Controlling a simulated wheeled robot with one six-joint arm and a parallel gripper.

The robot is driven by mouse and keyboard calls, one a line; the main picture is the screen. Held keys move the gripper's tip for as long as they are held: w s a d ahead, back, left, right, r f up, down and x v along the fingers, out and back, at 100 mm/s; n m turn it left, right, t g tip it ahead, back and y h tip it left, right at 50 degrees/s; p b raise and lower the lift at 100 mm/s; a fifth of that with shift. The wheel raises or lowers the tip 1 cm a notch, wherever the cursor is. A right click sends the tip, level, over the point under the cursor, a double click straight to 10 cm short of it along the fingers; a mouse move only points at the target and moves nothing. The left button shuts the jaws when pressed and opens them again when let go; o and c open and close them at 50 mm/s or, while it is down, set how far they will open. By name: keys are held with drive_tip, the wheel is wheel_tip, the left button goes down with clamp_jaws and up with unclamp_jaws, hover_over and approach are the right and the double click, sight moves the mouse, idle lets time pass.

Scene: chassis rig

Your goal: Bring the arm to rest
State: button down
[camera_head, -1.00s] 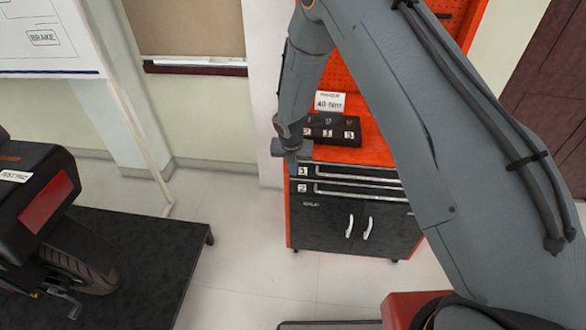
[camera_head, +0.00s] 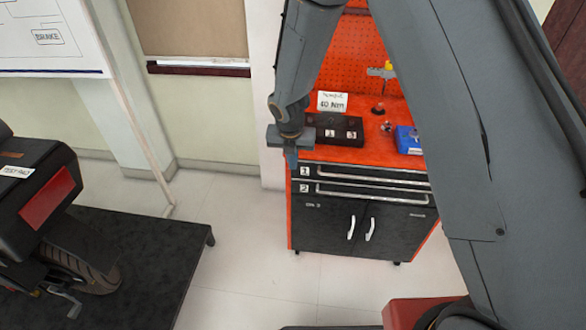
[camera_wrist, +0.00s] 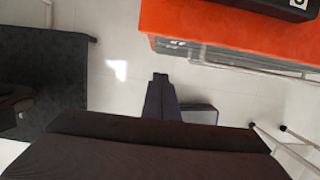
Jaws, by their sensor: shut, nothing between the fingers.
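My gripper (camera_head: 291,158) hangs pointing down at the end of my grey arm, in front of the left end of the orange and black tool cabinet (camera_head: 345,218) in the head view. In the wrist view my gripper (camera_wrist: 160,78) shows its fingers together with nothing between them, above pale floor. The cabinet's orange top (camera_wrist: 225,22) is at the upper right there. I cannot tell how far the gripper is from the cabinet front.
A black box with numbered labels (camera_head: 348,131), a white sign (camera_head: 332,101) and a blue item (camera_head: 408,140) are on the cabinet top. A black platform (camera_head: 150,262) with a motorcycle (camera_head: 35,200) stands left. Floor between is clear.

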drive_tip(key=shift+s+r, duration=0.2)
drive_tip(key=shift+r, duration=0.2)
drive_tip(key=s+d+r+m, duration=0.85)
drive_tip(key=d+m, duration=0.35)
drive_tip(key=m, duration=0.4)
drive_tip(key=s+d+r+m, duration=0.3)
drive_tip(key=s+d+m, duration=0.1)
drive_tip(key=s+m, duration=0.3)
drive_tip(key=s+d+r+m+g+b, duration=0.1)
drive_tip(key=s+d+r+m, duration=0.2)
drive_tip(key=s+m, duration=0.3)
drive_tip(key=d+m, duration=0.1)
drive_tip(key=m, duration=0.4)
drive_tip(key=shift+s+d+m, duration=0.15)
drive_tip(key=shift+s+m, duration=0.15)
drive_tip(key=shift+s, duration=0.05)
